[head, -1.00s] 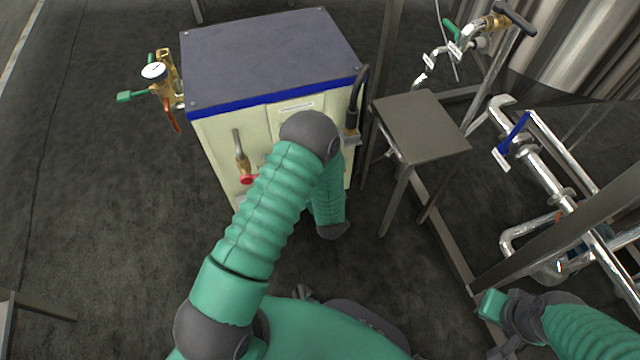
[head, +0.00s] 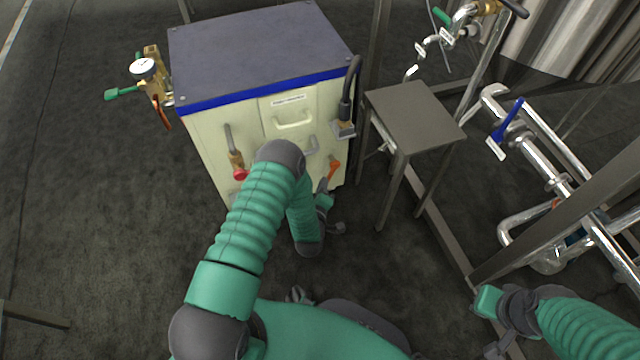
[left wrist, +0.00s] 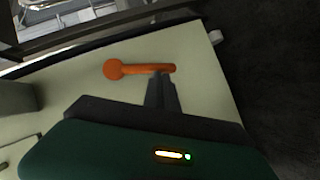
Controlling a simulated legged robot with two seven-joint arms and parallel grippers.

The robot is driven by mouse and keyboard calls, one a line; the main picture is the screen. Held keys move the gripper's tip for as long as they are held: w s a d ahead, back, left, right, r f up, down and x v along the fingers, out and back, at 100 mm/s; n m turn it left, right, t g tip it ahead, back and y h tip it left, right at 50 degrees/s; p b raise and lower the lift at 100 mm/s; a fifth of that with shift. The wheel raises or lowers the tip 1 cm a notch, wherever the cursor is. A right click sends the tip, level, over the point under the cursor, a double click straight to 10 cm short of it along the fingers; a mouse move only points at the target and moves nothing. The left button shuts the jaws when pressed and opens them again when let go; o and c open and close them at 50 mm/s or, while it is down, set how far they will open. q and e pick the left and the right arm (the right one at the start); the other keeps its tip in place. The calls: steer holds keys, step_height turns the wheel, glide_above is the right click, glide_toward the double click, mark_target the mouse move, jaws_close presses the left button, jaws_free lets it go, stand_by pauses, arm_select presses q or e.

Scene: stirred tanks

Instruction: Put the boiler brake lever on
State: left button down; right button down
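The boiler (head: 215,135) is a cream cabinet with a blue-edged grey top. An orange lever (head: 333,172) is on the lower right of its front. In the left wrist view the orange lever (left wrist: 142,69) lies nearly level across the picture, its round end at the left. My left gripper (head: 325,198) is just below and in front of it. In the left wrist view its narrow fingertips (left wrist: 160,82) are together and overlap the lever's lower edge near its right end; I cannot tell whether they touch. My right gripper (head: 500,347) is low at the right, away from the boiler.
A small metal table (head: 415,115) stands right of the boiler. Steel pipes with a blue-handled valve (head: 508,120) are farther right. A red-knobbed tap (head: 239,172) is on the boiler front; a gauge (head: 143,68) is at its left. The left floor is clear.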

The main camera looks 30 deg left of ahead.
arm_select(q)
steer(key=shift+w+d+f+n, duration=0.3)
steer(key=shift+w+d+f, duration=0.3)
steer(key=shift+w+f, duration=0.1)
arm_select(e)
steer(key=shift+r, duration=0.1)
arm_select(q)
steer(key=shift+w+d, duration=0.1)
arm_select(e)
steer(key=shift+s, duration=0.1)
